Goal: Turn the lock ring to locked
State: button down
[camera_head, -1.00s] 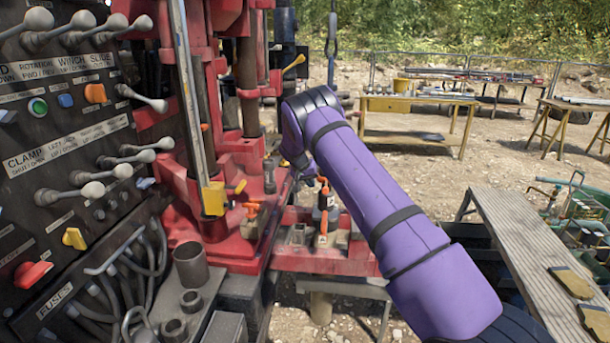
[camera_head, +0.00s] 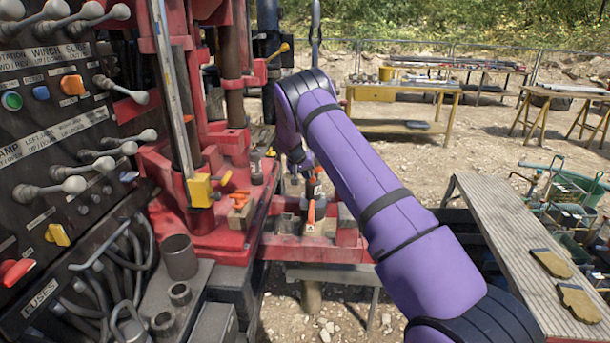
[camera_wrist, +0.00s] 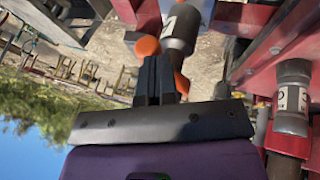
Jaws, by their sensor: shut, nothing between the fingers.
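A dark grey cylinder with a white label and orange lugs (camera_wrist: 181,28), which looks like the lock ring's fitting, stands upside down in the wrist view. In the head view, a small dark and orange fitting (camera_head: 313,190) on the red rig is likely the same thing. I cannot read whether it is locked. My gripper (camera_wrist: 155,62) is shut and empty, its fingertips close beside the cylinder and the orange lugs. I cannot tell if they touch. In the head view my gripper (camera_head: 303,163) is small, beneath my purple arm, just above the fitting.
A lever panel (camera_head: 70,160) and the red rig with a yellow-ended post (camera_head: 200,191) stand at left. Another labelled grey cylinder (camera_wrist: 292,98) is at right in the wrist view. A slatted bench (camera_head: 500,235) holds gloves at right. Open gravel lies behind.

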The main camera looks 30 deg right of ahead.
jog(key=shift+s+d, duration=0.15)
jog(key=shift+s, duration=0.05)
jog(key=d+n+t+y, duration=0.3)
jog(key=d+n, duration=0.8)
jog(key=d, duration=0.5)
jog(key=shift+s+d+t+y, duration=0.25)
jog(key=shift+s+t+y, duration=0.15)
jog(key=shift+t, duration=0.1)
dwell(0.7)
